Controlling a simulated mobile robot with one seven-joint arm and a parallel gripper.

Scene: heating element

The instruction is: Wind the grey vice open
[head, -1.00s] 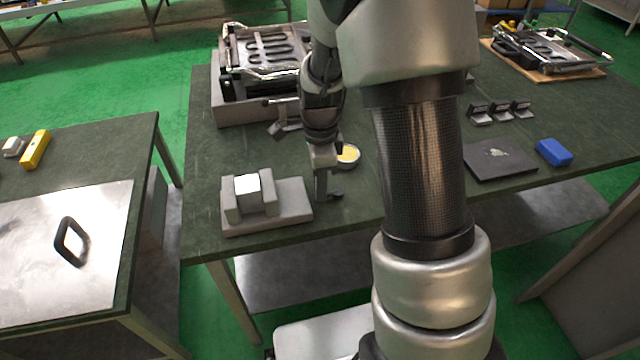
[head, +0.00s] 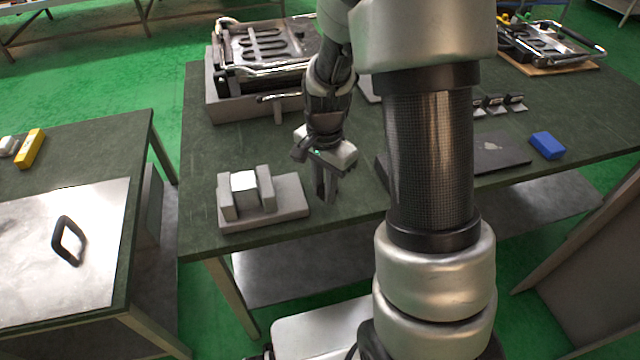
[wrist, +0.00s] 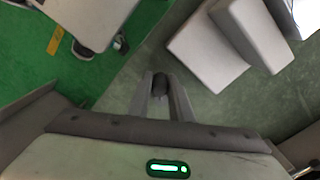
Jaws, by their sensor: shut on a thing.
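The grey vice (head: 290,213) sits near the front left of the green table, and its grey body also shows in the wrist view (wrist: 207,58). A pale block (head: 244,182) stands between its jaws; the block's edge shows in the wrist view (wrist: 305,14). My gripper (head: 327,196) is just right of the vice, low over the table. In the wrist view my gripper (wrist: 160,88) is shut on a dark round knob (wrist: 160,84) between its fingertips. The knob looks like part of the vice's handle; its link to the vice is hidden.
Behind the vice stands a grey tray (head: 232,105) with a metal heating-element frame (head: 265,50). A dark plate (head: 500,153) and a blue block (head: 547,145) lie to the right. A side bench (head: 60,270) is at the left, across a gap. My arm hides the table's middle.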

